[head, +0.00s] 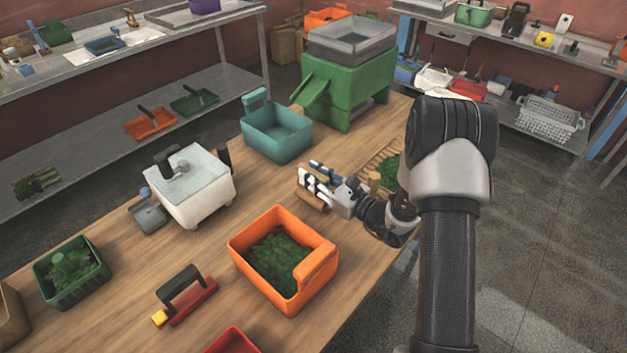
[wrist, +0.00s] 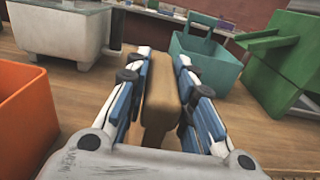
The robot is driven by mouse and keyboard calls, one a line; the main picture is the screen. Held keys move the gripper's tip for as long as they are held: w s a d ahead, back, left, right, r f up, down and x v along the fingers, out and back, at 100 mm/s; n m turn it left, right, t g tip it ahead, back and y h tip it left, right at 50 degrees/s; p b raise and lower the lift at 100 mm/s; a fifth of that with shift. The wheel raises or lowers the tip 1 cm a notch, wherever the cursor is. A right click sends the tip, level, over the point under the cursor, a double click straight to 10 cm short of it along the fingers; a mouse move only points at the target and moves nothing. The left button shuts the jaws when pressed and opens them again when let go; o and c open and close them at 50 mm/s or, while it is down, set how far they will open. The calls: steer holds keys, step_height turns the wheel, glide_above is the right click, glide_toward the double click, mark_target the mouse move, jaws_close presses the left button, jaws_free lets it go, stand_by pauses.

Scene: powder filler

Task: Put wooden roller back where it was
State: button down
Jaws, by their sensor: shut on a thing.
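My gripper (head: 318,184) is over the wooden table, between the orange bin and the teal bin. It is shut on the wooden roller (wrist: 158,95), a plain light-brown piece between the two blue-and-white fingers in the wrist view. In the head view, only ends of the roller (head: 313,203) show beside the fingers; the rest is hidden. I cannot tell whether the roller touches the table.
An orange bin (head: 240,247) with green leaves is in front, a teal bin (head: 277,143) behind. A green machine (head: 345,92) stands at the back, a white scale-like box (head: 195,190) to the left. A wicker tray (head: 378,160) of greens is partly behind my arm. Bare table (head: 225,225) lies between.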

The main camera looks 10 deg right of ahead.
steer(key=shift+f, duration=0.25)
steer(key=shift+f, duration=0.1)
steer(key=shift+f, duration=0.15)
steer(key=c, duration=1.4)
jaws_free()
steer(key=shift+o, duration=0.2)
